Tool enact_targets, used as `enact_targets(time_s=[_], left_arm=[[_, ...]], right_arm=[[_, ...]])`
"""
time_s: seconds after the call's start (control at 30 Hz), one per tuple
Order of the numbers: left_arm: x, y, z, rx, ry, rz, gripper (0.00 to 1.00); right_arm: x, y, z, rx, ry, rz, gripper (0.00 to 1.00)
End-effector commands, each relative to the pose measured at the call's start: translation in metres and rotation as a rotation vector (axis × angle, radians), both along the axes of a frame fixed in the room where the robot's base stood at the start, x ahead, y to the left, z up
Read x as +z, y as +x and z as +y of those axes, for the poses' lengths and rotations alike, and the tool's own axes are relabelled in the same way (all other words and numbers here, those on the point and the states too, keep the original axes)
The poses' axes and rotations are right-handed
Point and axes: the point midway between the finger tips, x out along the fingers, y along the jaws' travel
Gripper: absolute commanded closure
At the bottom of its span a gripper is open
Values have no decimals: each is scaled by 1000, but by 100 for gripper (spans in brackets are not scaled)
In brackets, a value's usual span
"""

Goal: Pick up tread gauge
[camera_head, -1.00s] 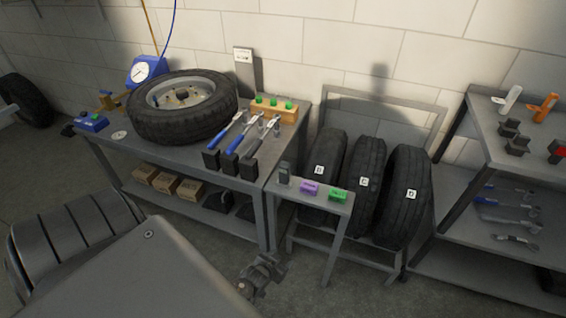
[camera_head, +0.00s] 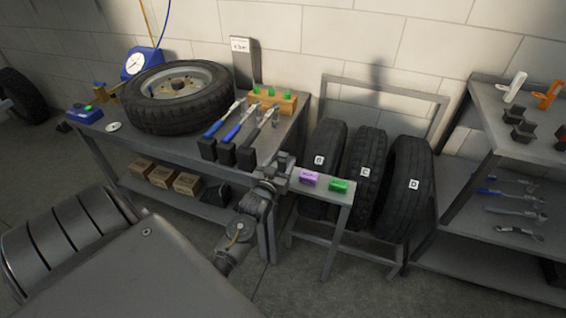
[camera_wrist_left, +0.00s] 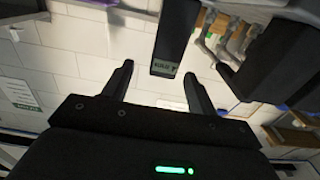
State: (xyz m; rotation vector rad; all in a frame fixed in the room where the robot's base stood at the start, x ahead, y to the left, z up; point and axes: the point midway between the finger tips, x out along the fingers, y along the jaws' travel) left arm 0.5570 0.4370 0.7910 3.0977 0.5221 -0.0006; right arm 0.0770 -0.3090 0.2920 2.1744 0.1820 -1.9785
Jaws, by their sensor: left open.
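My left gripper (camera_head: 277,172) is open and empty at the left end of a small side table (camera_head: 327,188). In the left wrist view, its two fingers (camera_wrist_left: 158,75) are spread apart. In the head view the gripper covers the gauge's place, so I cannot make the gauge out clearly there. My right gripper is out of view.
A purple box (camera_head: 309,179) and a green box (camera_head: 338,185) sit close by on the side table. Tyres (camera_head: 366,180) stand in a rack behind.

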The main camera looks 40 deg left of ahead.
Motion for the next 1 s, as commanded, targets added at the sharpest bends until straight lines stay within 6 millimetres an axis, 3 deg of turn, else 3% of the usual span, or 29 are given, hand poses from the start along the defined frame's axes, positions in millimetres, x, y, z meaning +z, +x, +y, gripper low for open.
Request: enact_targets(time_s=[0.27,0.6,0.87,1.0], left_arm=[[0,10,5,0,0,1,42],[-3,50,22,-1,0,0,42],[-4,52,22,-1,0,0,42],[-4,52,22,-1,0,1,59]], right_arm=[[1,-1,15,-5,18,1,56],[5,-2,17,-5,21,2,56],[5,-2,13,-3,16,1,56],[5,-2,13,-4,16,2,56]])
